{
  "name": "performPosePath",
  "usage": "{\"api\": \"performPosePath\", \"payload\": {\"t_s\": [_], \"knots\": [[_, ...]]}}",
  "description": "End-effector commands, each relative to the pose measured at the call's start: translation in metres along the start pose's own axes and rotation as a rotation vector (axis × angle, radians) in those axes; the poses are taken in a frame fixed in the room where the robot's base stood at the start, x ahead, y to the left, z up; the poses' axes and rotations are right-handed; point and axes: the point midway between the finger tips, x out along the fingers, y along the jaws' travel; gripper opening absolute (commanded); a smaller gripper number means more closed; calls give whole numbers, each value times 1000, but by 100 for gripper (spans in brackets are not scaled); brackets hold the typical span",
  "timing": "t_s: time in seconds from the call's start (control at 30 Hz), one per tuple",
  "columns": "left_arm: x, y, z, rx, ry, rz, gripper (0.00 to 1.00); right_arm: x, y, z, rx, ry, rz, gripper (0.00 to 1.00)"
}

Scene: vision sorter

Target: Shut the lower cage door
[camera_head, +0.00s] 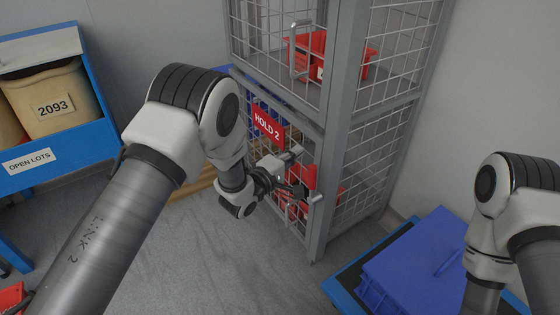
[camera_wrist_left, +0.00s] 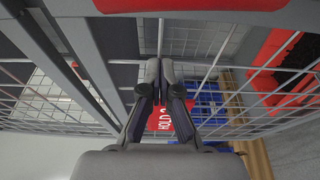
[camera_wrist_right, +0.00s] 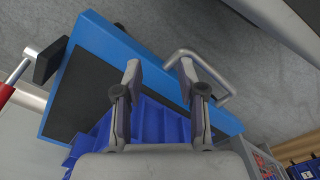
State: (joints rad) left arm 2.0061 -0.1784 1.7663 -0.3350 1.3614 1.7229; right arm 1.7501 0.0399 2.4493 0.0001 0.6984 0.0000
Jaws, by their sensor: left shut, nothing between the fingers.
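The grey wire-mesh cage (camera_head: 345,110) stands at centre right with an upper and a lower compartment. The lower cage door carries a red HOLD 2 sign (camera_head: 268,125); my left arm hides much of this door, and I cannot tell how far it stands open. A red part (camera_head: 311,177) shows beside the front post. My left gripper (camera_head: 299,190) is at the lower compartment's front. In the left wrist view its fingers (camera_wrist_left: 166,68) are together and empty, with mesh and the red sign behind them. My right gripper (camera_wrist_right: 160,68) is open and empty.
A blue crate (camera_head: 420,262) sits on a blue-edged platform (camera_head: 345,290) at the lower right, below my right arm. Red bins (camera_head: 335,55) are inside the cage. A blue OPEN LOTS rack (camera_head: 70,150) stands at the left. The grey floor before the cage is clear.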

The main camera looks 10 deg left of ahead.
Motion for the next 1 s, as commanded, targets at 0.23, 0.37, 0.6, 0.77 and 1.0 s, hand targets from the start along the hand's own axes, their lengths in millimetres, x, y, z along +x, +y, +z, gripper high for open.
{"api": "performPosePath", "payload": {"t_s": [0.23,0.37,0.6,0.77,1.0], "knots": [[-55,7,-2,3,1,12,0,0,0,0,0,1,0,40],[-91,5,-4,-1,6,7,0,0,0,0,0,1,0,40],[-125,5,-5,-1,8,5,0,0,0,0,0,1,0,40],[-128,2,-4,-3,6,1,0,-1,0,0,0,1,0,40],[-187,-98,6,-59,79,-305,0,-15,0,0,0,1,0,40]]}}
